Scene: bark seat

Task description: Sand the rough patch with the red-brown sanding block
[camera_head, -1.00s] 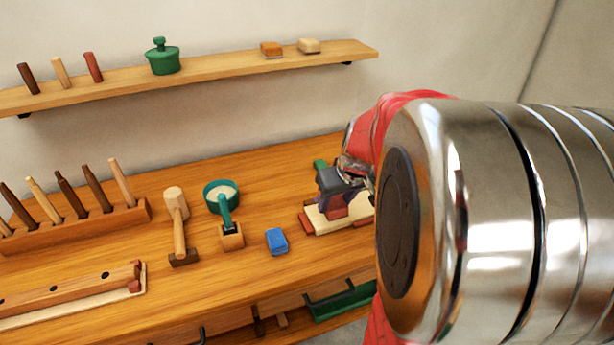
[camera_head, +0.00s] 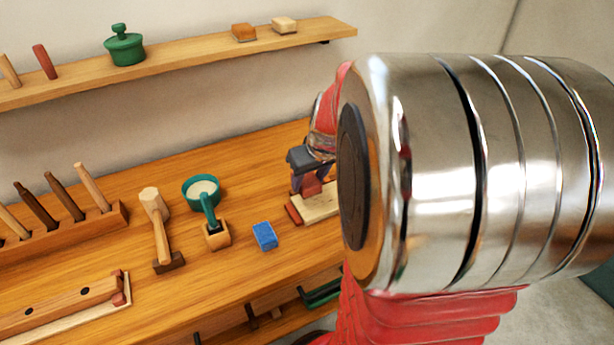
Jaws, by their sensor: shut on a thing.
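My gripper (camera_head: 305,172) is at the right part of the bench, shut on the red-brown sanding block (camera_head: 311,187). The block is over the pale board (camera_head: 322,206); whether it touches the board I cannot tell. A red-brown strip (camera_head: 293,214) lies at the board's left end. My arm covers the board's right part. I cannot make out the rough patch.
A blue block (camera_head: 265,236) lies left of the board on the bench (camera_head: 210,270). Further left are a teal bowl (camera_head: 187,190), a wooden mallet (camera_head: 163,235) and a tool rack (camera_head: 120,215). A shelf (camera_head: 190,62) runs along the wall.

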